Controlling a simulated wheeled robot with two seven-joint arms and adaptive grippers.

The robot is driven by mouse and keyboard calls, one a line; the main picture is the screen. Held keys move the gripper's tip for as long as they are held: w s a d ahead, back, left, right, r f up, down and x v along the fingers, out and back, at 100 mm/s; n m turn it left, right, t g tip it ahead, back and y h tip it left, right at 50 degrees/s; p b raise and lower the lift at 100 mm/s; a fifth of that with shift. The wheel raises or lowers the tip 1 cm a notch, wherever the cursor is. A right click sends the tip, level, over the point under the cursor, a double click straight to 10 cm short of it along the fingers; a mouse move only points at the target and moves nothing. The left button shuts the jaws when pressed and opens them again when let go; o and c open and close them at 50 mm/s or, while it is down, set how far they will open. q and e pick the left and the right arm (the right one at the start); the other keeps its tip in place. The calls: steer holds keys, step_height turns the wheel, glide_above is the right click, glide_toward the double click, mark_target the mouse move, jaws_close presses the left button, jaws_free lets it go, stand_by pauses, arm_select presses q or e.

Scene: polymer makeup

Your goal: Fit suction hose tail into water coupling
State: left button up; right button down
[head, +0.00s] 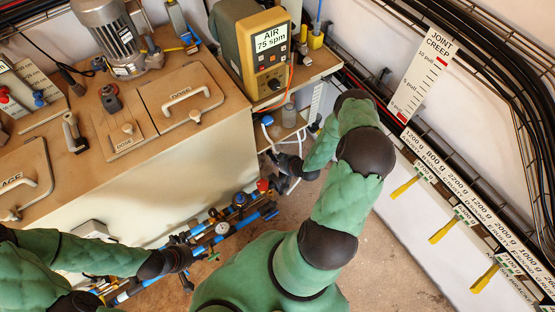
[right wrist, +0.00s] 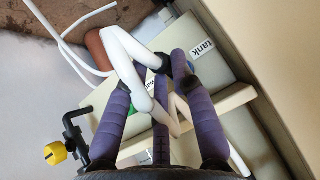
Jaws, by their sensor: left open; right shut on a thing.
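A white hose (right wrist: 128,45) bends across the right wrist view; I take it to be the suction hose. My right gripper (right wrist: 158,82) is shut on it, with purple fingers around it. In the head view, my right gripper (head: 283,168) is low beside the cabinet, and white hose (head: 293,186) shows by it. My left gripper (head: 186,276) is open, beside blue pipes (head: 240,222) with valves and a round gauge (head: 222,228). I cannot tell which fitting is the water coupling. The hose tail's end is not clear.
The tan cabinet (head: 150,175) fills the left. The right wrist view shows a tank label (right wrist: 203,48) and a yellow knob (right wrist: 55,153). Floor (head: 385,262) is clear.

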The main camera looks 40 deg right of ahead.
steer(key=shift+s+a, duration=0.2)
steer(key=shift+s, duration=1.65)
